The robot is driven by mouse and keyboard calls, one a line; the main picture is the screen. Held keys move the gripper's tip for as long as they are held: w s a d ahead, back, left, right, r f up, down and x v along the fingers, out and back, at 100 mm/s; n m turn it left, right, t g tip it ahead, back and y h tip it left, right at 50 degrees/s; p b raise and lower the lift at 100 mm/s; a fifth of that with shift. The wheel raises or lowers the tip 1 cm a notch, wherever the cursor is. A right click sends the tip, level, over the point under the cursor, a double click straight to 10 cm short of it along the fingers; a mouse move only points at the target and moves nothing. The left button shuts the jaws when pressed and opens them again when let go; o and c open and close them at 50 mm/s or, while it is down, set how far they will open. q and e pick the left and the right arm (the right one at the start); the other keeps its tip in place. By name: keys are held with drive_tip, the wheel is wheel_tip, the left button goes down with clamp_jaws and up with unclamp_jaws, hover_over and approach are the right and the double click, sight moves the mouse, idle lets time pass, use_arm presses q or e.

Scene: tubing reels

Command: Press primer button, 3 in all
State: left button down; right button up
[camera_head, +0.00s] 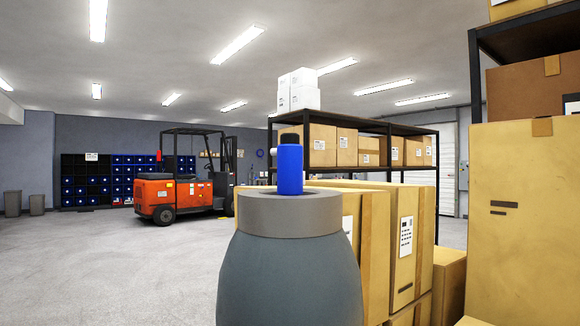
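No part that I can clearly tell as a primer button shows. A blue cylinder (290,170) with a black top (289,139) appears upright in the middle of the head view. It shows directly above the flat grey top (290,203) of a rounded, dark grey-blue body (289,280) close in front of me. I cannot tell whether the cylinder touches that top or what the body is. Neither of my grippers is in view.
Stacked cardboard boxes (406,240) stand close on the right, with a black shelf of boxes (382,125) behind. A tall carton (520,215) fills the right edge. An orange forklift (182,190) stands farther back. Blue bins (125,170) line the far wall. The left floor (110,270) is clear.

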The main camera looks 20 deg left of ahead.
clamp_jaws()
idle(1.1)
